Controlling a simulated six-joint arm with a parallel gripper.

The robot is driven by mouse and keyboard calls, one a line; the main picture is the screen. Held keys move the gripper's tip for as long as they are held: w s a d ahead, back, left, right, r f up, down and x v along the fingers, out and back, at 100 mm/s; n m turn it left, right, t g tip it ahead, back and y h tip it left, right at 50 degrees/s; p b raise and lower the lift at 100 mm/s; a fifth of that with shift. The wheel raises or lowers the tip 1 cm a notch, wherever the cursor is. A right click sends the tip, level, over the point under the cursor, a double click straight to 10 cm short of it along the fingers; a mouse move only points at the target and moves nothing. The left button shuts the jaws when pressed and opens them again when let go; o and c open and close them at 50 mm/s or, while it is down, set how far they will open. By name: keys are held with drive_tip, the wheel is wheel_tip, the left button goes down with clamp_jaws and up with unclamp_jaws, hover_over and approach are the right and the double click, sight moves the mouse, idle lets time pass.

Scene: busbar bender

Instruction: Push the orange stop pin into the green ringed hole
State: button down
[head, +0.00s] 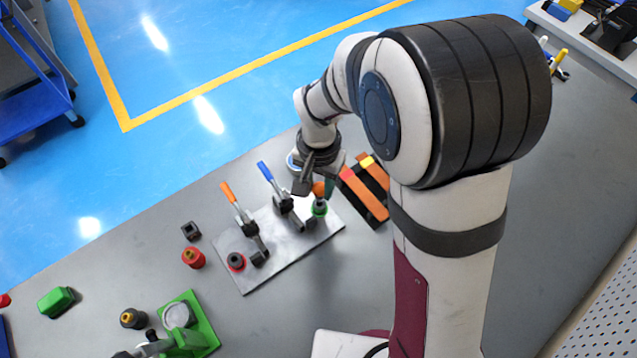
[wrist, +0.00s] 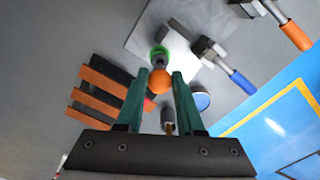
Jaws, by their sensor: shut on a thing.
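The orange stop pin (head: 318,189) has a round orange knob, also seen in the wrist view (wrist: 160,82). My gripper (wrist: 158,76) is shut on it, with a green finger on each side of the knob. The green ringed hole (head: 320,209) is at the right end of a silver plate (head: 283,252). The green ring also shows in the wrist view (wrist: 158,50), just beyond the knob. The pin's lower part is mostly hidden, so I cannot tell whether its tip is in the hole.
Toggle clamps with a blue handle (head: 265,171) and an orange handle (head: 228,193) stand on the plate. A red ring (head: 236,262) is at its left end. Orange and black bars (head: 368,190) lie right of the plate. A green-based press (head: 196,331) stands front left.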

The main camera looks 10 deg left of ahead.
sight(318, 195)
drive_tip(key=shift+f, duration=1.75)
drive_tip(key=shift+c, duration=2.3)
unclamp_jaws()
wheel_tip(318, 195, up, 16)
drive_tip(key=shift+f, duration=0.1)
drive_tip(key=s+d+m+y, duration=0.1)
drive_tip(key=s+d, duration=0.5)
drive_tip(key=s, duration=0.3)
drive_tip(key=s+d+m, duration=0.1)
drive_tip(key=s+d, duration=0.5)
drive_tip(key=s, duration=0.3)
drive_tip(key=shift+s+d+m+y, duration=0.15)
drive_tip(key=shift+s+m+y, duration=0.15)
drive_tip(key=shift+y, duration=0.1)
